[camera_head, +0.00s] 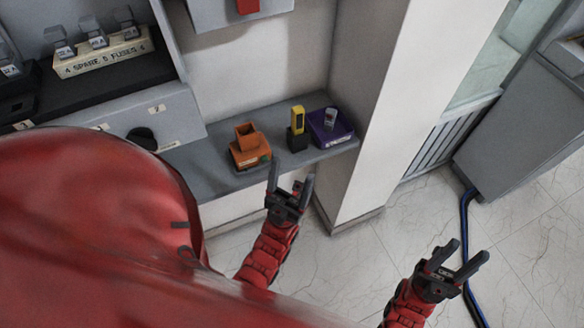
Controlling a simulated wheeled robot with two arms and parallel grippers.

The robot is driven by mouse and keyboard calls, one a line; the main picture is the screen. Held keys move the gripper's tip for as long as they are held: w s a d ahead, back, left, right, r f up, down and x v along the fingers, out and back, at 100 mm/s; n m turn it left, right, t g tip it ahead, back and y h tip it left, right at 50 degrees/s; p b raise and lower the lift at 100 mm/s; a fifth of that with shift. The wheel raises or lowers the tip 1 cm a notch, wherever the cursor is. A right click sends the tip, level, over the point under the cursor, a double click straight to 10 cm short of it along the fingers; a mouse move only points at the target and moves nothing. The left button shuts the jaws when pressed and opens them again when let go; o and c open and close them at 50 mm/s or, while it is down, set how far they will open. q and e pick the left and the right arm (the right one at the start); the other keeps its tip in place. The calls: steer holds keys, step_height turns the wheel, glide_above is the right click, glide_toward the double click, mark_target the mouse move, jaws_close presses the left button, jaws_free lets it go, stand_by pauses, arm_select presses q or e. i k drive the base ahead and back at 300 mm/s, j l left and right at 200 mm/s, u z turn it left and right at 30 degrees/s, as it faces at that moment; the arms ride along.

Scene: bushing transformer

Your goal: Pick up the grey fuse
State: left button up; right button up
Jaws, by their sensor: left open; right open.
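A small grey cylindrical piece (330,116) with a reddish mark stands in a purple holder (320,133) at the right end of the grey shelf. I cannot tell from the picture which is the grey fuse meant. My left gripper (290,176) is open and empty, in front of the shelf edge, below the yellow device in the picture. My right gripper (467,252) is open and empty over the floor at lower right, away from the shelf.
An orange holder (250,152) and a yellow device (298,120) in a black stand are on the grey shelf (205,158). A pale pillar (372,110) rises right of the shelf. A grey cabinet (520,135) and blue cable (466,225) are at right.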

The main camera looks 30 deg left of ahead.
mark_target(57, 34)
steer(key=u, duration=2.4)
